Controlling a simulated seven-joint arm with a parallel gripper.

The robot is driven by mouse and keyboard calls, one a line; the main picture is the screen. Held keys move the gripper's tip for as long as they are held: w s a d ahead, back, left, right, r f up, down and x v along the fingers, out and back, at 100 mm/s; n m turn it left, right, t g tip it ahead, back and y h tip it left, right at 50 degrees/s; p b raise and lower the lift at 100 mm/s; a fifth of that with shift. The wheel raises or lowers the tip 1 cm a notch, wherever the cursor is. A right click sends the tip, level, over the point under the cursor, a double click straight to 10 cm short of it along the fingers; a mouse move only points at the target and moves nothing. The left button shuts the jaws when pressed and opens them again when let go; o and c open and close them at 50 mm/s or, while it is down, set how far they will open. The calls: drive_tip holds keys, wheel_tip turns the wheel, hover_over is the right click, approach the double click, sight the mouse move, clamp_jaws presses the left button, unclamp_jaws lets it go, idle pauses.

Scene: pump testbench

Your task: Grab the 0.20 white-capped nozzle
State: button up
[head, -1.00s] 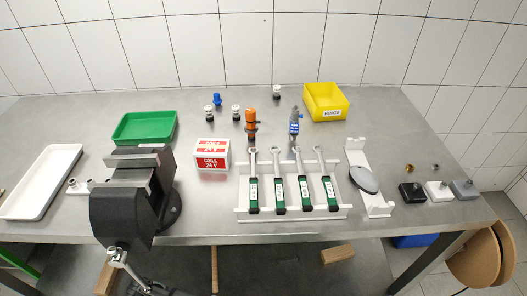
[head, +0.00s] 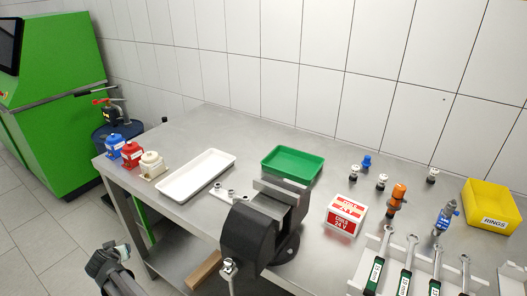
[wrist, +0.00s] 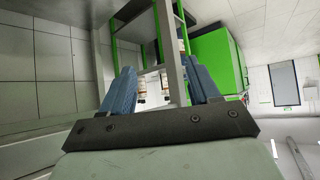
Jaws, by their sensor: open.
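Several small capped pieces stand at the back of the bench in the head view. White-capped ones are at the left (head: 354,172), the middle (head: 383,181) and the right (head: 432,175); a blue-capped one (head: 366,161) stands behind the first two. No 0.20 marking is readable on any of them. My gripper (head: 108,260) is at the lower left, off the bench's left front side and far from these pieces. In the wrist view my gripper (wrist: 161,88) has its two blue fingers apart, with no piece held between them.
A vise (head: 262,225) stands at the bench's front, between my gripper and the capped pieces. Blue, red and cream containers (head: 152,166) stand at the left end.

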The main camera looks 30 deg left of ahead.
drive_tip(key=w+a+r+m+t+y, duration=0.1)
drive_tip(key=w+a+r+m+y, duration=0.15)
drive_tip(key=r, duration=1.15)
drive_tip(key=w+d+r+m+t+h, duration=0.25)
drive_tip(key=w+r+m, duration=0.25)
drive_tip(key=w+r, duration=1.05)
drive_tip(key=w+d+r+m+t+h, duration=0.25)
drive_tip(key=w+d+r+m, duration=0.25)
drive_tip(key=w+d+r, duration=0.9)
drive_tip(key=w+d+r+m+t+h, duration=0.1)
drive_tip(key=w+d+r+m+h, duration=0.4)
drive_tip(key=w+d+r, duration=0.9)
drive_tip(key=w+d+f+m+g+h, duration=0.1)
drive_tip(key=w+d+f+m+g, duration=0.2)
drive_tip(key=w+d, duration=0.65)
drive_tip(key=m+g, duration=0.8)
drive_tip(key=g, duration=0.1)
approach(435, 170)
wheel_tip(435, 170, down, 6)
drive_tip(key=shift+s+d+f, duration=0.1)
drive_tip(key=shift+s+f, duration=0.05)
drive_tip(key=shift+f, duration=0.05)
drive_tip(key=shift+d+f, duration=0.1)
drive_tip(key=shift+f, duration=2.8)
